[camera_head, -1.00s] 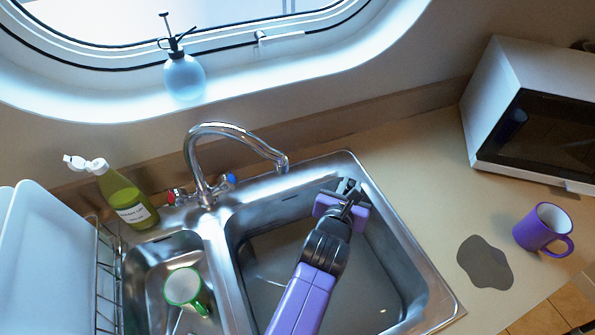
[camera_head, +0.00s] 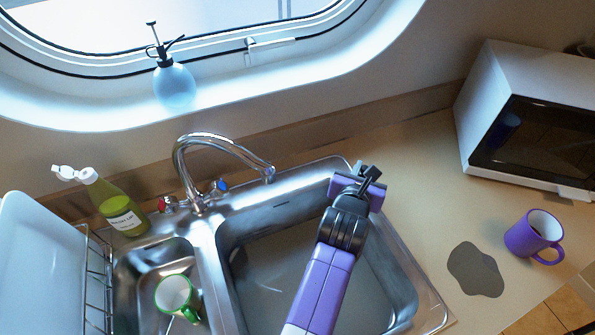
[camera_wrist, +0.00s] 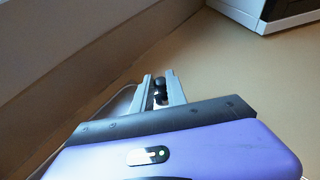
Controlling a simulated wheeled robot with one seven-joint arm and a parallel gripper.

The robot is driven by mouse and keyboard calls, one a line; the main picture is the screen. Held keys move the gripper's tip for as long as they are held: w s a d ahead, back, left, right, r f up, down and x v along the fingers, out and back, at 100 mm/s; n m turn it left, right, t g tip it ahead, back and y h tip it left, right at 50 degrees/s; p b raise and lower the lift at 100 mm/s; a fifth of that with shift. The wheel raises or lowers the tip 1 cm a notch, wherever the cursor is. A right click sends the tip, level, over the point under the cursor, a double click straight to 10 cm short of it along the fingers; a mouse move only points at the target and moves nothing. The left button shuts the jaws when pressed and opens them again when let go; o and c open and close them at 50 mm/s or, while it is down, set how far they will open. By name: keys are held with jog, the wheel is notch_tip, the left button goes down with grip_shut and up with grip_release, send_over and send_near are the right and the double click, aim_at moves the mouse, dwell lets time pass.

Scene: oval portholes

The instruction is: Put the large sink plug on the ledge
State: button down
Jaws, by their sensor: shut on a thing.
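My gripper (camera_head: 368,171) is over the back right corner of the sink, at the edge of the counter. In the wrist view, the fingers of my gripper (camera_wrist: 160,92) are shut on a small dark thing, which I take for the large sink plug (camera_wrist: 160,84). Only a black knob-like part of it shows; the rest is hidden by the fingers and gripper body. The ledge (camera_head: 325,67) is the pale sill below the oval window, up and left of my gripper and apart from it.
A blue spray bottle (camera_head: 174,86) stands on the ledge's left part. The curved tap (camera_head: 215,140) rises behind the sink (camera_head: 210,240). A green soap bottle (camera_head: 118,208) is left, a microwave (camera_head: 520,125) and purple mug (camera_head: 533,236) right. The ledge right of the spray bottle is clear.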

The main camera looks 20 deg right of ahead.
jog(key=w+a, duration=0.3)
jog(key=a, duration=0.2)
jog(key=w+a+p, duration=0.1)
jog(key=w+a, duration=0.2)
jog(key=a, duration=0.2)
jog(key=w+a, duration=0.3)
jog(key=a, duration=0.2)
jog(key=shift+w+r+p, duration=0.1)
jog(key=shift+w+p, duration=0.15)
jog(key=shift+p, duration=0.15)
jog(key=shift+f+p, duration=0.5)
jog(key=shift+f, duration=1.3)
jog(key=shift+f, duration=0.1)
jog(key=c, duration=1.3)
grip_release()
